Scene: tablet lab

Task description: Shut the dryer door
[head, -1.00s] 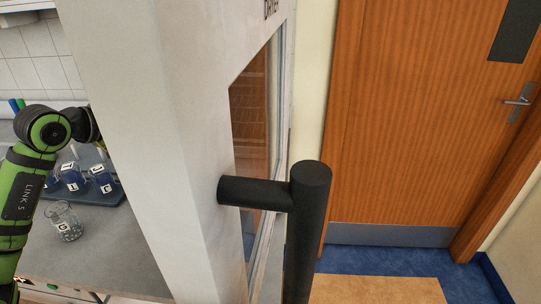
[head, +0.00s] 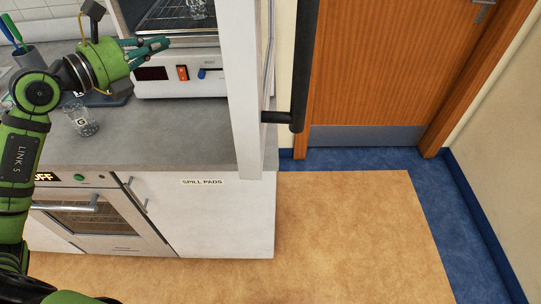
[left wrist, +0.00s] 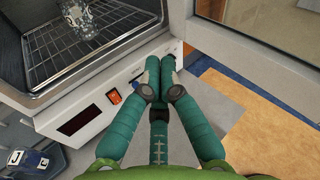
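The dryer (head: 195,87) is a white box on the counter with a wire rack inside and a control panel below. Its door (head: 243,90) stands open toward me, with a white frame, a glass pane and a black bar handle (head: 305,65). In the left wrist view the dryer (left wrist: 75,115) is at the left and the open door (left wrist: 250,45) at the upper right. My left gripper (head: 166,43) is shut and empty, in front of the dryer's opening and left of the door, apart from the door. It also shows in the wrist view (left wrist: 160,68). My right gripper is not in view.
A glass beaker labelled G (head: 80,119) stands on the counter (head: 165,140), left of the dryer. Another beaker (left wrist: 78,18) stands on the rack inside. Labelled blue containers (left wrist: 28,160) are at the left. The floor (head: 340,220) before the counter is clear.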

